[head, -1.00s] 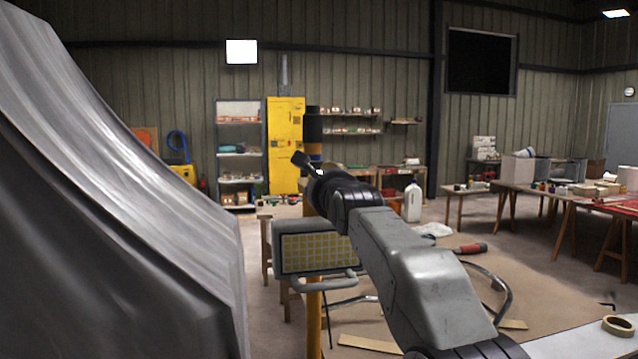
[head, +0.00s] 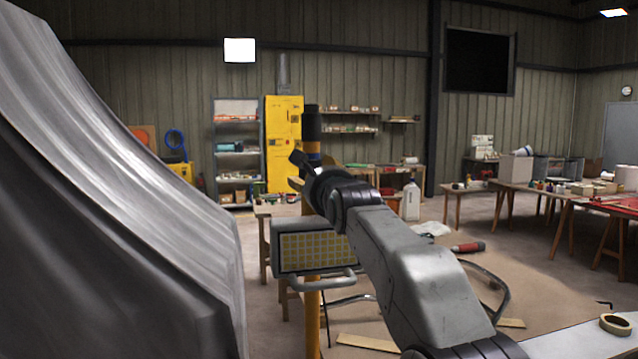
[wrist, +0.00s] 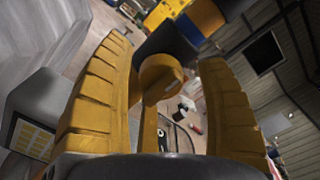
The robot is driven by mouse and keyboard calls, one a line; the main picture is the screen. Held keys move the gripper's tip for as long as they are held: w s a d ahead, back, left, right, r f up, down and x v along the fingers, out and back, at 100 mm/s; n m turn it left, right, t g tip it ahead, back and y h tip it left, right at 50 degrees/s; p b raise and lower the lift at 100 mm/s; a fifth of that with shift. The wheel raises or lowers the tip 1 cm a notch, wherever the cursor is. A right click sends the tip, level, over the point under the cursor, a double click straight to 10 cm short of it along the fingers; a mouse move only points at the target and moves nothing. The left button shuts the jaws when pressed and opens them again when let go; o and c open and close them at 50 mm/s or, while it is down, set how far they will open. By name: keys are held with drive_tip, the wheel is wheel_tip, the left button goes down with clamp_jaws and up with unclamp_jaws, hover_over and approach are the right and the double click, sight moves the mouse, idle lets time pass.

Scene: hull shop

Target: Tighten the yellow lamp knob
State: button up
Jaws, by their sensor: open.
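The yellow lamp knob (wrist: 160,76) is a round piece on the dark part of the lamp pole in the wrist view. My gripper (wrist: 163,52) is open, with one yellow ribbed finger on each side of the knob. A gap shows on both sides, so neither finger visibly grips it. In the head view my gripper (head: 299,170) is at the yellow and black pole (head: 312,125), and the knob cannot be made out there. The lamp head (head: 316,252), with a yellow grid panel, is on the pole below; it also shows in the wrist view (wrist: 30,138).
A large grey curved hull (head: 110,200) fills the left side. A wooden table and a brown floor sheet (head: 420,300) with a red-handled tool (head: 467,247) lie beyond my arm. A tape roll (head: 615,324) is at lower right. Workbenches stand farther right.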

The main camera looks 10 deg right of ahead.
drive_tip(key=s, duration=1.2)
idle(0.5)
drive_tip(key=s+f+n+g, duration=0.5)
drive_tip(key=f+n, duration=0.5)
drive_tip(key=f, duration=0.3)
drive_tip(key=s+f+n+g, duration=0.45)
drive_tip(key=f+n, duration=0.55)
drive_tip(key=f, duration=0.3)
drive_tip(key=s+f+n+g+p, duration=0.1)
drive_tip(key=s+f+n+g, duration=0.2)
drive_tip(key=s, duration=0.4)
drive_tip(key=s+f+n+g+p, duration=0.1)
drive_tip(key=s+f+g, duration=0.1)
drive_tip(key=s+f, duration=0.4)
drive_tip(key=s+r+p, duration=0.3)
drive_tip(key=s, duration=0.7)
drive_tip(key=shift+p, duration=0.35)
